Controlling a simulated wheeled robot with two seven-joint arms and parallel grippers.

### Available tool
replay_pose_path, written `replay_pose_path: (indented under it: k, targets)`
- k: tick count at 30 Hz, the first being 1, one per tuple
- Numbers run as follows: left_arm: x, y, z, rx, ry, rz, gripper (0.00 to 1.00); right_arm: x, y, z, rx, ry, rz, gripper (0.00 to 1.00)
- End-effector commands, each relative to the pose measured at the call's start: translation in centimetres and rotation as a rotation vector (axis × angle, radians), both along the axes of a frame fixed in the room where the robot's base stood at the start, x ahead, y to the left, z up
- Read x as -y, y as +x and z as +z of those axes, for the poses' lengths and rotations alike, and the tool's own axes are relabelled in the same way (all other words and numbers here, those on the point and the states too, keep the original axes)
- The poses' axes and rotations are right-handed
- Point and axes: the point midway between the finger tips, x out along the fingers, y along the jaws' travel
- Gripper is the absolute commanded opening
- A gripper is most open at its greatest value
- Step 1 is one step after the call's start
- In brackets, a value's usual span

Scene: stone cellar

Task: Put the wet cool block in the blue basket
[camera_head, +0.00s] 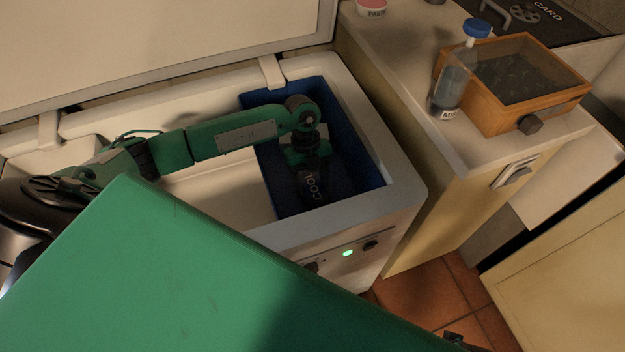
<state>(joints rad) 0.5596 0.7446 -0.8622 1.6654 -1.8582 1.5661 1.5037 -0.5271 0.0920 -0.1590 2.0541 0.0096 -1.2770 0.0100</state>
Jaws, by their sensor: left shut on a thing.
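The blue basket (353,146) sits inside the right end of an open white chest freezer (388,112). My left arm reaches in from the left, and its gripper (310,168) points down within the basket's walls. It is shut on the cool block (313,188), a dark piece with pale "COOL" lettering. The block is inside the basket's outline; whether it touches the basket floor I cannot tell. The gripper hides its upper part, and I cannot make out wetness.
The freezer lid (150,35) stands raised behind. A counter (400,45) on the right bears a blue-capped bottle (452,88) and a wooden box with a dark clear top (530,75). A large green body part of mine covers the lower left. Tiled floor (425,298) shows below.

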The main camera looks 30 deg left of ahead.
Motion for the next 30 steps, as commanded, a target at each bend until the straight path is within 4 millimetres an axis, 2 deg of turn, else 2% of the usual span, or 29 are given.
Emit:
replay_pose_path:
  k: [8, 9, 12, 23, 26, 30]
  targets:
    - [0.0, 0.1, -0.1, 0.001, 0.000, 0.000, 0.26, 0.0, 0.0, 0.3, 0.004, 0.001, 0.000, 0.00]
    - [0.0, 0.0, -0.1, 0.001, 0.000, 0.000, 0.60, 0.0, -0.1, 0.3, 0.003, 0.001, 0.000, 0.00]
    - [0.0, 0.0, -0.1, 0.001, 0.001, 0.000, 0.76, 0.0, -0.2, 0.3, 0.000, 0.000, 0.000, 0.00]
    - [-0.2, 0.2, 0.6, 0.003, 0.001, 0.002, 0.76, 0.0, -0.3, 0.0, -0.005, 0.000, 0.000, 0.00]
    - [-0.6, 0.6, 1.9, 0.004, 0.002, 0.002, 0.76, 0.0, -0.4, -0.2, -0.009, -0.001, 0.000, 0.00]
    - [-1.4, 1.4, 4.6, 0.005, 0.002, 0.001, 0.76, 0.0, -0.5, -0.5, -0.015, -0.002, 0.000, 0.00]
